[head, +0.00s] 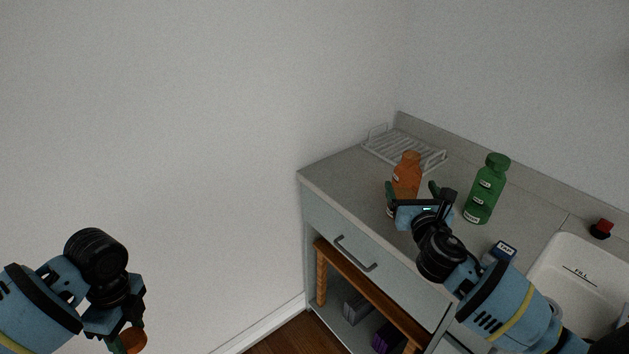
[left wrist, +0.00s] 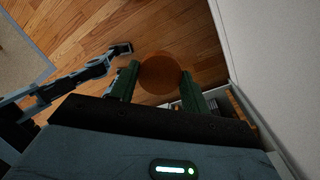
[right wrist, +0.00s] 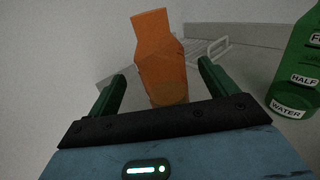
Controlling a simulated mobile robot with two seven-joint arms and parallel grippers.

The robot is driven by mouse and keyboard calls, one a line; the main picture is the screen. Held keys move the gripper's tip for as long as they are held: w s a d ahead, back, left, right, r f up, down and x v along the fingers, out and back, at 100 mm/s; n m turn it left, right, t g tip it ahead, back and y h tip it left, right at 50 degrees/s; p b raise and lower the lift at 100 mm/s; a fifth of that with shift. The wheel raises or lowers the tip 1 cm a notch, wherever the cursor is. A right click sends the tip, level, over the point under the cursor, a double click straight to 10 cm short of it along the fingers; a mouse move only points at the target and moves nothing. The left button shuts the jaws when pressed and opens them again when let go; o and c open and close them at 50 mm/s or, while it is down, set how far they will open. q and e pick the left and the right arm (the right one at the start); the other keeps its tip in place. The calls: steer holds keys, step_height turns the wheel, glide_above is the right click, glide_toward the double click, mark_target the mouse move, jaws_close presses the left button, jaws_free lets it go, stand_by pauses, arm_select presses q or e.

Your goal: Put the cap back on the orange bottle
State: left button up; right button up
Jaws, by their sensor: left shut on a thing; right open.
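The orange bottle (head: 407,174) stands upright on the counter, near its front left part. My right gripper (head: 412,191) is open in front of it, its fingers pointing at the bottle. In the right wrist view the bottle (right wrist: 163,62) shows between and beyond the two green fingers, which are apart from it at both sides. My left gripper (left wrist: 157,88) is shut on a round orange cap (left wrist: 162,73), held in the air well left of the counter and away from the bottle. The cap (head: 131,340) also shows low in the head view, partly hidden by the fingers.
A green bottle (head: 487,189) stands right of the orange one. A wire rack (head: 430,158) lies behind. A blue box marked TAP (head: 504,251), a white sink (head: 575,267) and a red-topped knob (head: 602,228) are at the right. A drawer (head: 340,241) faces front.

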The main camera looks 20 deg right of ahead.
steer(key=shift+x, duration=2.6)
steer(key=shift+r, duration=0.2)
steer(key=shift+c, duration=0.5)
steer(key=shift+d, duration=0.1)
steer(key=c, duration=1.2)
